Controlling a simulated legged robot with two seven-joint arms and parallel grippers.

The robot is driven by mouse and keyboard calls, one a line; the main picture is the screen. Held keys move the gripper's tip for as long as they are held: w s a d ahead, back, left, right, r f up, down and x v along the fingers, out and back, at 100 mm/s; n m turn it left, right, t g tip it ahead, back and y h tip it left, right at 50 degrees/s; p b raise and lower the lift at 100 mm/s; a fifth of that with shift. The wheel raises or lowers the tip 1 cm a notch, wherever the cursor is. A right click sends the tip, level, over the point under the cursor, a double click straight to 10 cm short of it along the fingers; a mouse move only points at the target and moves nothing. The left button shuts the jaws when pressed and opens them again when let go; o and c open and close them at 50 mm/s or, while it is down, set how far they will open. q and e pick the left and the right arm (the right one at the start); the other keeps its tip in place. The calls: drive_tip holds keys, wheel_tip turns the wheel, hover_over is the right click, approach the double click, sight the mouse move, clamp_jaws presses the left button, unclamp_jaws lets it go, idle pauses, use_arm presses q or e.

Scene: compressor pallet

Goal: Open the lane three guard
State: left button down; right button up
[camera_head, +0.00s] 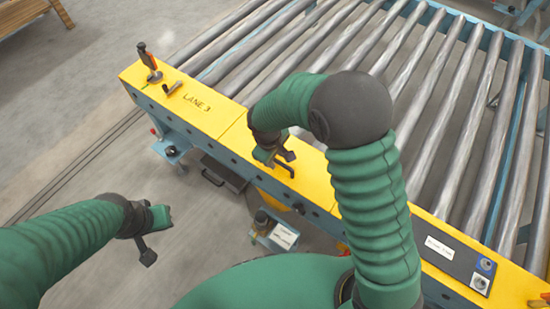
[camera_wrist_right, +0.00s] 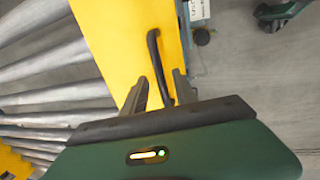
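The yellow guard top marked LANE 3 (camera_head: 200,108) lies along the edge of the roller conveyor in the head view. A yellow surface (camera_wrist_right: 110,45) with a thin dark bar handle (camera_wrist_right: 155,55) fills the middle of the right wrist view. My right gripper (camera_head: 284,164) is over the yellow edge, right of the LANE 3 lettering. In the wrist view its two fingers (camera_wrist_right: 160,90) are apart, with the handle's near end between them; contact is not clear. My left gripper (camera_head: 154,236) is open and empty over the floor, left of the conveyor.
An upright clamp with an orange grip (camera_head: 148,62) and a small dark latch (camera_head: 172,89) stand at the guard's far-left end. Rollers (camera_head: 440,110) extend behind. A labelled box (camera_head: 283,236) is below the edge. A panel with buttons (camera_head: 459,262) is at lower right.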

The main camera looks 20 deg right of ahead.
drive_tip(key=shift+c, duration=0.3)
drive_tip(key=shift+a, duration=0.1)
clamp_jaws()
idle(0.9)
